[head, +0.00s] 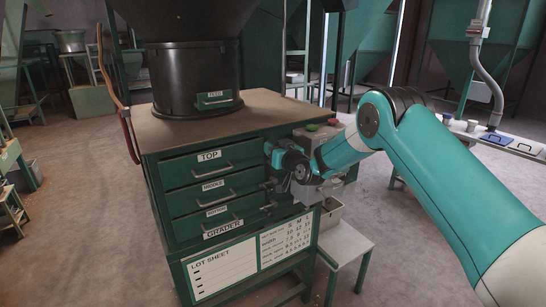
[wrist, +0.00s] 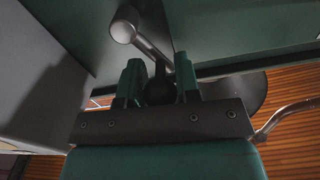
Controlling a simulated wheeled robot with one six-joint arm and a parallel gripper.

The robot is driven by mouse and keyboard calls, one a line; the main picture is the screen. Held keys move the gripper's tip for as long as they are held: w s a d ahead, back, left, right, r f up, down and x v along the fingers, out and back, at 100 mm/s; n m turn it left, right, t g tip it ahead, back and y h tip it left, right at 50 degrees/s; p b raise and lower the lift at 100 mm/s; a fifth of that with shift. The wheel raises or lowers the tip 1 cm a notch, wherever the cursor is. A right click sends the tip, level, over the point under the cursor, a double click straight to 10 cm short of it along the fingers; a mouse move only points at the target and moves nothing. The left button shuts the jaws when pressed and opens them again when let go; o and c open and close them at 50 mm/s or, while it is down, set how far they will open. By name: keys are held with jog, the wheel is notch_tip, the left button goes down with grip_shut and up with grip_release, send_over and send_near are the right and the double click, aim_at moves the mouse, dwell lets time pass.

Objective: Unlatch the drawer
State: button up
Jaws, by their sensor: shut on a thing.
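A green cabinet (head: 166,215) holds stacked drawers labelled TOP (head: 210,157), MIDDLE (head: 213,185) and, on a smaller label, what seems to be BOTTOM (head: 217,211). Small dark latches sit at the drawers' right edge, partly hidden by my arm. In the wrist view, a grey latch lever (wrist: 148,48) slants from a round pivot at the upper left down to a dark knob (wrist: 158,92). My gripper (wrist: 158,78) has its green fingers on both sides of this knob and is shut on it.
A black hopper base (head: 195,75) stands on the cabinet top. A lot sheet board (head: 222,271) hangs below the drawers. A small white table (head: 345,242) stands at the cabinet's right. A curved drawer handle (wrist: 282,115) is right of my fingers. Floor at left is open.

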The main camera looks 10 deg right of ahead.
jog(key=m+b, duration=0.2)
jog(key=m, duration=0.1)
jog(key=d+m+b, duration=0.1)
jog(key=m+b, duration=0.1)
jog(key=shift+w+d+f, duration=0.1)
jog(key=shift+w, duration=0.15)
jog(key=shift+d+m+b, duration=0.1)
jog(key=shift+m+b, duration=0.25)
jog(key=shift+m, duration=0.05)
jog(key=shift+r, duration=0.3)
jog(key=o, duration=0.9)
jog(key=shift+w+d+f, duration=0.15)
jog(key=shift+w, duration=0.1)
jog(key=shift+s+d, duration=0.1)
jog(key=shift+b+v, duration=3.5)
jog(key=shift+v, duration=5.25)
